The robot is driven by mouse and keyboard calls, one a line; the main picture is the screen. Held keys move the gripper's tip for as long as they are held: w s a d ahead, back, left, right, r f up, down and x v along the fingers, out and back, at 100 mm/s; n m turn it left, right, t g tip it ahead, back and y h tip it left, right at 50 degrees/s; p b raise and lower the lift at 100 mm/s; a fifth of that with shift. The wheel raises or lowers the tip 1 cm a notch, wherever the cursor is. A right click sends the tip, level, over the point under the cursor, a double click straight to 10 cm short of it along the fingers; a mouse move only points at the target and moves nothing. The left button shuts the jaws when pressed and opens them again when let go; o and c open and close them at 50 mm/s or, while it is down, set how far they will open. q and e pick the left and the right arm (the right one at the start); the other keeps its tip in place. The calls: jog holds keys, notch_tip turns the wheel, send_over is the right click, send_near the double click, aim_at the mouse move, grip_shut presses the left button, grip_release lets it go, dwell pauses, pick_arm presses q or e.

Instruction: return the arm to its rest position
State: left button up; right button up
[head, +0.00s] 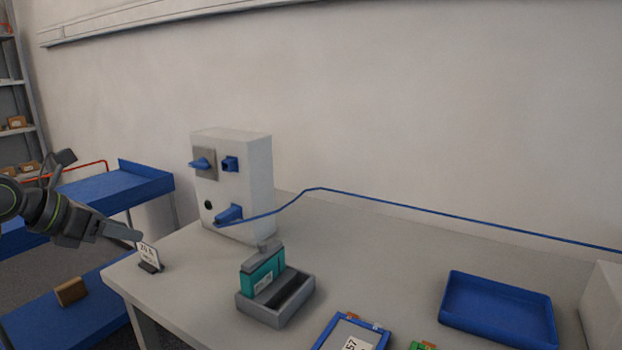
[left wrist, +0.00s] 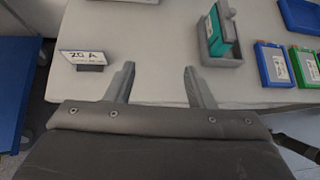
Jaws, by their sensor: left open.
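My left gripper (head: 122,232) comes in from the left in the head view, near the table's left corner. In the left wrist view its two fingers (left wrist: 158,84) are apart with nothing between them. A small label stand (head: 149,257) is just right of the fingertips in the head view. It also shows in the left wrist view (left wrist: 82,58), left of the fingers. My right gripper is in neither view.
On the grey table (head: 195,290) stand a white cycler box (head: 255,185) with a blue cable (head: 400,207), a grey holder (head: 268,315) with a teal battery (head: 262,276), a blue-framed item (head: 335,335) and a blue tray (head: 500,306). A blue cart (head: 115,190) stands left.

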pick_arm(q)
jog(key=s+d+f+n+t+h, duration=0.1)
jog(key=s+d+n+t+h, duration=0.4)
jog(key=d+h, duration=0.55)
jog(key=s+a+f+n+t+y, duration=0.15)
jog(key=a+f+n+y, duration=0.25)
jog(key=f+n+y, duration=0.5)
jog(key=s+a+f+n+t+y, duration=0.1)
jog(key=s+a+f+n+y, duration=0.35)
jog(key=n, duration=0.75)
jog(key=s+a+f+n+t+y, duration=0.1)
jog(key=a+f+n+y, duration=0.4)
jog(key=n+y, duration=0.5)
jog(key=s+d+f+n+g+h, duration=0.2)
jog(key=s+d+f+n+g, duration=0.2)
jog(key=s+f+g, duration=0.5)
jog(key=s+d+f+n+g+h, duration=0.35)
jog(key=s+f, duration=0.65)
jog(key=s, duration=0.5)
notch_tip(320, 180, down, 21)
jog(key=a+g+p, duration=0.2)
jog(key=p, duration=0.2)
jog(key=s+d+f+g+p, duration=0.1)
jog(key=s+f+p, duration=0.2)
jog(key=s+f, duration=0.9)
jog(key=s, duration=0.3)
jog(key=shift+d+p, duration=0.15)
jog(key=shift+p, duration=0.15)
